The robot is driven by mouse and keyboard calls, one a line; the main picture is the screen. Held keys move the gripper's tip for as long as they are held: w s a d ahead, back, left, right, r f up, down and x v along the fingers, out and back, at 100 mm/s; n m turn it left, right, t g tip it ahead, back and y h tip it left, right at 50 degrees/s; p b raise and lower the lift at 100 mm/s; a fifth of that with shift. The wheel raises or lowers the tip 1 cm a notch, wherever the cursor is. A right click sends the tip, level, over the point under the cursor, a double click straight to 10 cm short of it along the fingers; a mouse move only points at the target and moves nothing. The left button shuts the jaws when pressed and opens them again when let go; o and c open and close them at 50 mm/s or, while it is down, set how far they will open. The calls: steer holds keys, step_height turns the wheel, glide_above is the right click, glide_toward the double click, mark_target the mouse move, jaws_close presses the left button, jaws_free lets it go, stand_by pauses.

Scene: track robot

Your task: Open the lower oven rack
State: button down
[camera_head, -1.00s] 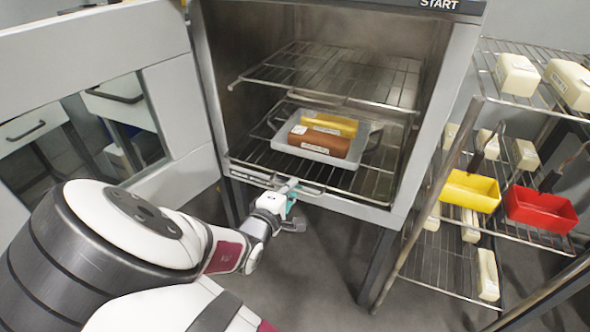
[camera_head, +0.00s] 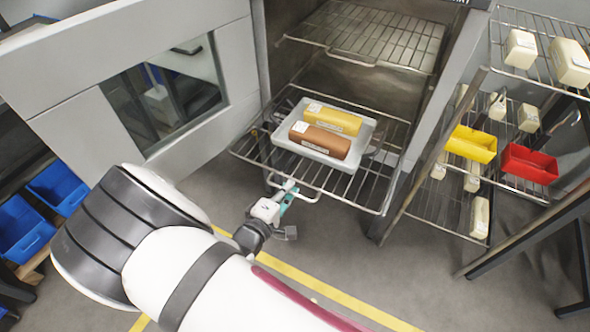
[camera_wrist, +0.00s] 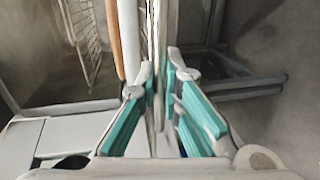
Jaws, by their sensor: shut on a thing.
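The lower oven rack (camera_head: 248,149) is a wire shelf that sticks out of the oven's front opening. A grey tray (camera_head: 362,148) sits on it, holding a brown block (camera_head: 320,141) and a yellow block (camera_head: 334,119). My gripper (camera_head: 287,187) is at the rack's front edge, shut on its front bar. In the wrist view, the teal fingers of my gripper (camera_wrist: 161,85) close around thin metal wire that runs up the picture. The exact contact is hard to make out there.
The upper oven rack (camera_head: 375,35) is inside the oven. The oven door (camera_head: 60,100) stands open at left. A wire shelf at right holds a yellow bin (camera_head: 473,144), a red bin (camera_head: 529,163) and pale blocks. Blue bins (camera_head: 22,232) are at lower left. Floor in front is clear.

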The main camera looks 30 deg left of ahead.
steer(key=shift+f+p+v, duration=0.2)
steer(key=shift+p+v, duration=0.2)
steer(key=shift+v, duration=0.65)
steer(key=shift+f+p+v, duration=0.25)
steer(key=shift+p+v, duration=0.1)
steer(key=shift+v, duration=0.65)
steer(key=shift+s, duration=0.1)
steer(key=c, duration=1.8)
jaws_free()
steer(key=shift+o, duration=0.2)
